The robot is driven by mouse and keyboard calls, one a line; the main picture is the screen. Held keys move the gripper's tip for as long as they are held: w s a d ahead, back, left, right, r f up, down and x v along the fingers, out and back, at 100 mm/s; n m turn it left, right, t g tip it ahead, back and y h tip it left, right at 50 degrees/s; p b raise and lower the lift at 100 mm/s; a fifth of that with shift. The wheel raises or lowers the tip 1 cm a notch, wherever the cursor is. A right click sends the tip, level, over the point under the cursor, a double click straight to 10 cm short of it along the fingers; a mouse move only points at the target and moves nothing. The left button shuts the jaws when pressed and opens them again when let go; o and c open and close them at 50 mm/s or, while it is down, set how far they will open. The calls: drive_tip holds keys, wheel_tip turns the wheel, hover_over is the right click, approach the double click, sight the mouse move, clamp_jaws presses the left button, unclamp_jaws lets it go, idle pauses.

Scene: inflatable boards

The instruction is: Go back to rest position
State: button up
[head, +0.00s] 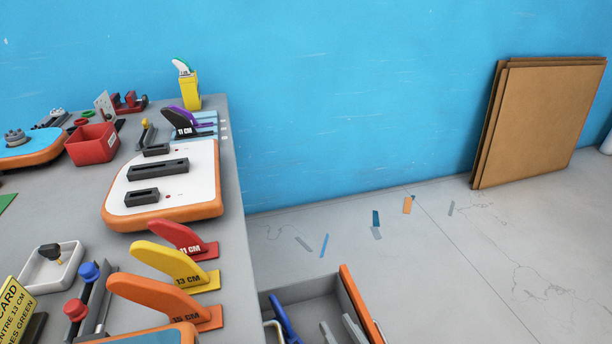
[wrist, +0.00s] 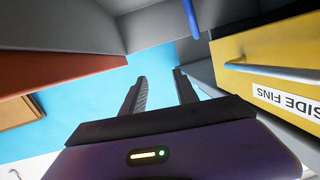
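My gripper (wrist: 159,80) shows in the wrist view with its two dark fingers apart and nothing between them. Blue wall shows behind the fingers. A yellow drawer front (wrist: 285,55) with a metal handle and an upside-down "SIDE FINS" label is to the right of the fingers. An orange panel (wrist: 75,72) is to the left. The gripper is not in the head view. There, an open grey drawer (head: 300,292) with an orange front (head: 358,305) holds a blue item and grey items.
The grey workbench (head: 235,215) carries a white board with orange edge (head: 195,185), red (head: 180,240), yellow (head: 175,265) and orange (head: 165,297) fins, and a red bin (head: 92,143). Brown panels (head: 540,120) lean on the wall. Right-hand floor is mostly clear, with small scraps.

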drive_tip(key=s+d+r+m+h+p, duration=0.1)
drive_tip(key=s+d+r+h+p, duration=0.1)
drive_tip(key=s+r, duration=0.4)
drive_tip(key=s+d+r+m+h+p, duration=0.1)
drive_tip(key=s+d+r+p, duration=0.3)
drive_tip(key=s, duration=1)
drive_tip(key=s+d+r+m+h+p, duration=0.1)
drive_tip(key=s+d+r+h+p, duration=0.1)
drive_tip(key=s+d+r, duration=0.5)
drive_tip(key=s+r+p, duration=0.1)
drive_tip(key=s+r, duration=0.2)
drive_tip(key=s, duration=0.1)
drive_tip(key=shift+d+h, duration=0.15)
drive_tip(key=shift+h, duration=0.15)
